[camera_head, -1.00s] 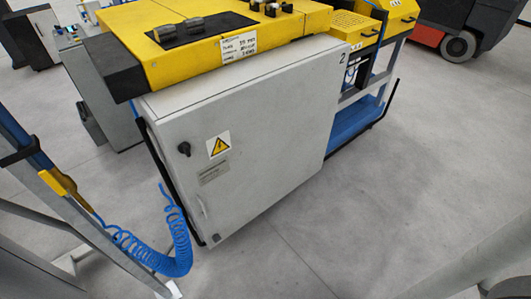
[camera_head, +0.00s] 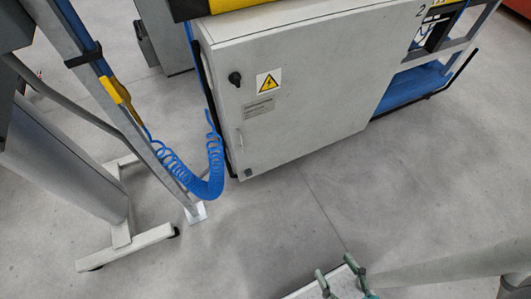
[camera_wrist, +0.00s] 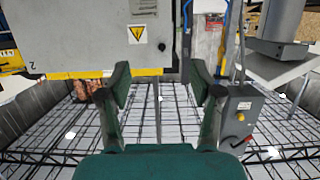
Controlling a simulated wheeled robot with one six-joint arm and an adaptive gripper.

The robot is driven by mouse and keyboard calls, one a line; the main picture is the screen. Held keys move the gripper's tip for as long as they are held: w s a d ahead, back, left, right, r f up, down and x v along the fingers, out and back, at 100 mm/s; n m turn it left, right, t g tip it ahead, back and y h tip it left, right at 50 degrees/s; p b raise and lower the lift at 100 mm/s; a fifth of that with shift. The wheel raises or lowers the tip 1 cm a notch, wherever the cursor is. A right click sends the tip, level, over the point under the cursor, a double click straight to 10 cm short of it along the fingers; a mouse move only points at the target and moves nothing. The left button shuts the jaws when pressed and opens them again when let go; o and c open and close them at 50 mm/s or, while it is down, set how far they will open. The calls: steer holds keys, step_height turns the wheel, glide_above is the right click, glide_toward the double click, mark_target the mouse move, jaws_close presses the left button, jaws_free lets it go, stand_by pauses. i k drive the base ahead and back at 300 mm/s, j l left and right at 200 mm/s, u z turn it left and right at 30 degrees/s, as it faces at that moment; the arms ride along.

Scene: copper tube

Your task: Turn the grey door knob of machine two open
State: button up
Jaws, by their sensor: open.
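Machine two is a light grey cabinet (camera_head: 310,100) marked "2" at its upper right corner in the head view. Its door has a small black knob (camera_head: 235,78) at the upper left, beside a yellow warning sign (camera_head: 269,82). A slim pale handle (camera_head: 240,137) sits lower on the same edge. My gripper (camera_head: 338,273) shows at the bottom edge of the head view, its green fingers apart, well away from the door. In the wrist view my gripper (camera_wrist: 160,88) is open and empty, with the cabinet (camera_wrist: 90,38) beyond it, appearing upside down.
A coiled blue hose (camera_head: 205,178) hangs left of the cabinet by a slanted metal post (camera_head: 135,120). A grey stand foot (camera_head: 125,245) is at lower left. Open floor (camera_head: 400,190) lies before the cabinet.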

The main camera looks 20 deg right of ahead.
mark_target(248, 173)
steer(key=i, duration=1.15)
